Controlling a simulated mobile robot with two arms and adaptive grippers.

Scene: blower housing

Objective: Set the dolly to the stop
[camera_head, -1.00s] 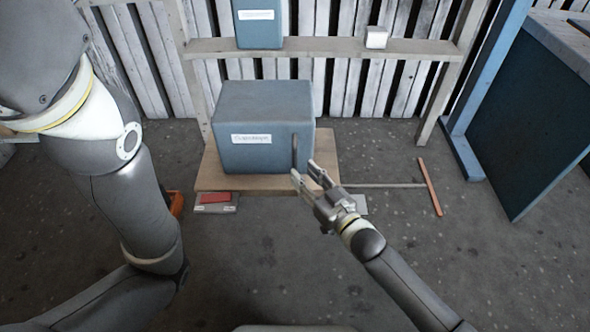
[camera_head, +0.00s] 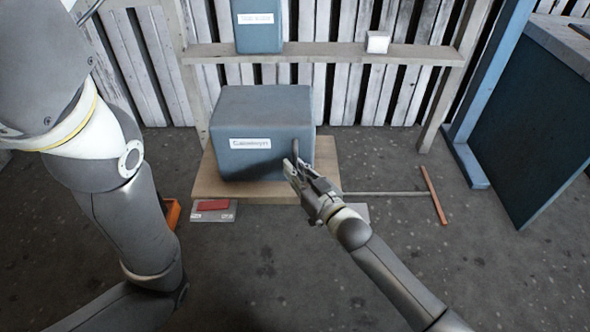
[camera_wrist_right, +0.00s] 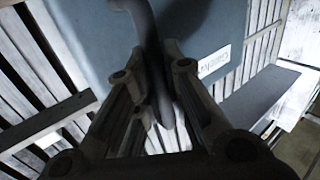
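The dolly is a low wooden platform (camera_head: 206,181) on the floor, carrying a blue-grey box (camera_head: 265,118) with a white label. A dark curved handle (camera_head: 295,147) stands at the box's right front; it also shows in the right wrist view (camera_wrist_right: 147,28), running down between my right fingers. My right gripper (camera_head: 297,172) appears shut on this handle, though the contact is partly hidden. An orange bar (camera_head: 433,195), possibly the stop, lies on the floor to the right, at the end of a thin grey rod (camera_head: 385,193). My left gripper is out of view.
A pale plate with a red patch (camera_head: 213,205) lies at the platform's left front. A wooden shelf (camera_head: 330,54) with a blue box (camera_head: 258,28) and a small white block (camera_head: 377,41) stands behind. A blue panel (camera_head: 525,130) stands right.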

